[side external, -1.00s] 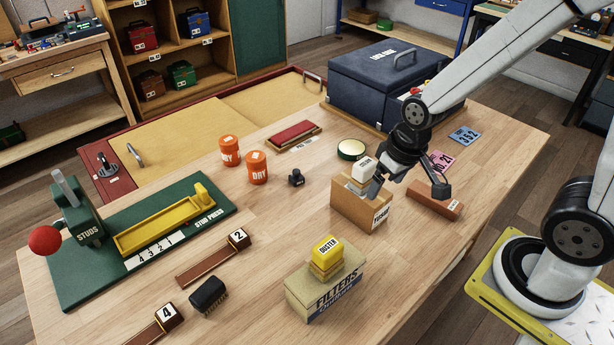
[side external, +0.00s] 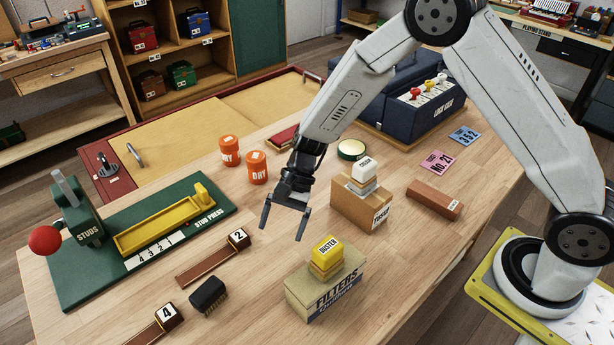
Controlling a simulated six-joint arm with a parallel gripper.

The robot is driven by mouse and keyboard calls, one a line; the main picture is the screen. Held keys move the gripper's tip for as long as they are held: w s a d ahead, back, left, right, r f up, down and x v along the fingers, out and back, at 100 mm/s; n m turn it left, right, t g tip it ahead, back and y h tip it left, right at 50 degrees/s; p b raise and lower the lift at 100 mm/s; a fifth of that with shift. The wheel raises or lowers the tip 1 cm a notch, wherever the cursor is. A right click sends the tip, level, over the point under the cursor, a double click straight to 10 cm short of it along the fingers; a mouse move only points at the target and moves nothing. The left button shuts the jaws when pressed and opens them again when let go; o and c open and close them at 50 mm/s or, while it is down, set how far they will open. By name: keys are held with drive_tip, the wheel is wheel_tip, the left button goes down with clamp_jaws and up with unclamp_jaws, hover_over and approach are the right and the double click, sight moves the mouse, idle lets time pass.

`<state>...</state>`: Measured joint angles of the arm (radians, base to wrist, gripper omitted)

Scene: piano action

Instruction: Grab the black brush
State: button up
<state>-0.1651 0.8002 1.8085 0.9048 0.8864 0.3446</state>
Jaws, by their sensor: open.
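The black brush (side external: 208,296) lies on the wooden table in the front left part of the side external view, with its bristles toward the lower right. It sits between the blocks marked 2 and 4. My gripper (side external: 282,232) is open and empty, fingers pointing down. It is above the table, up and to the right of the brush and clear of it.
A filters box (side external: 326,286) with a yellow duster (side external: 326,254) on top stands right of the brush. Brown strips with blocks marked 2 (side external: 238,238) and 4 (side external: 167,314) flank it. The green stud press (side external: 110,275) is to the left. Orange tins (side external: 257,168) stand behind.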

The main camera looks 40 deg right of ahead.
sight(210, 286)
drive_tip(key=w+a+f+m+y, duration=0.1)
drive_tip(key=a+f+m+y, duration=0.1)
drive_tip(key=a, duration=0.1)
drive_tip(key=w+a+f+m+y, duration=0.1)
drive_tip(key=w+a+f+y, duration=0.1)
drive_tip(key=a, duration=0.2)
drive_tip(key=w+a+f+m+y, duration=0.1)
drive_tip(key=a+f+m+y, duration=0.1)
drive_tip(key=a, duration=0.2)
drive_tip(key=shift+w+a+f+m, duration=0.15)
drive_tip(key=shift+w+f+m, duration=0.15)
drive_tip(key=shift+s+x, duration=0.15)
drive_tip(key=shift+x, duration=1.8)
drive_tip(key=shift+s+x, duration=0.15)
drive_tip(key=shift+x, duration=1.8)
drive_tip(key=shift+r, duration=0.1)
clamp_jaws()
drive_tip(key=shift+r, duration=5)
